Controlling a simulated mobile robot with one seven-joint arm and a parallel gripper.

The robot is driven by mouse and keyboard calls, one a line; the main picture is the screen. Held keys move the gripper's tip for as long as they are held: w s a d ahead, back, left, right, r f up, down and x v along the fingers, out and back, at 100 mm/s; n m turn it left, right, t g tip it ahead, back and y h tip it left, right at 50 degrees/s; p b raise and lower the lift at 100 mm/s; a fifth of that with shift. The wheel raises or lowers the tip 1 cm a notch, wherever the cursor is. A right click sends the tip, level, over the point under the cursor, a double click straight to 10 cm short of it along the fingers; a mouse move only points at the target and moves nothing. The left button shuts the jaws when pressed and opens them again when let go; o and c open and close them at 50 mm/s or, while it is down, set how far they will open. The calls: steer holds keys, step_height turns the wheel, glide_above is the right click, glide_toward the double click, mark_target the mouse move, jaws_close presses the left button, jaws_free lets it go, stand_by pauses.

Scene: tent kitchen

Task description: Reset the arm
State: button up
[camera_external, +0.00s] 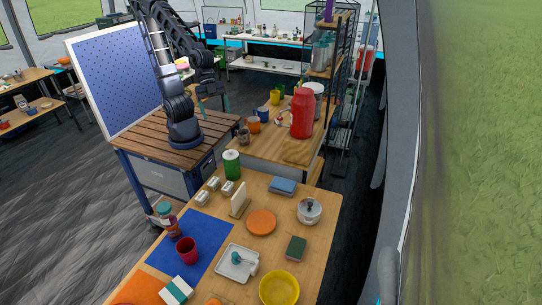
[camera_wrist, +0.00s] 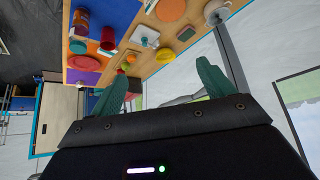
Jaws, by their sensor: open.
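My gripper (camera_external: 212,101) hangs at the end of my folded arm (camera_external: 182,110) in the external view, above and beside the slatted wooden stand (camera_external: 150,137). In the wrist view the two green fingers of my gripper (camera_wrist: 160,88) are spread wide apart. Nothing is between them. The wrist camera looks past them at a wooden table (camera_wrist: 180,54), which shows upside down at the top. My gripper is clear of the things on that table.
The front table holds a blue mat (camera_external: 207,237), a red cup (camera_external: 187,250), an orange plate (camera_external: 261,222), a yellow bowl (camera_external: 279,289) and a lidded pot (camera_external: 309,211). A second table with a red container (camera_external: 302,112) stands right of my arm. A blue pegboard (camera_external: 115,75) stands close left.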

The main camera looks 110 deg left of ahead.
steer(key=s+a+r+n+y, duration=0.4)
steer(key=s+a+n, duration=0.4)
steer(key=a, duration=0.7)
steer(key=s, duration=0.2)
steer(key=shift+s+a+r+g, duration=0.2)
steer(key=shift+s+a+g, duration=0.1)
steer(key=shift+s, duration=0.1)
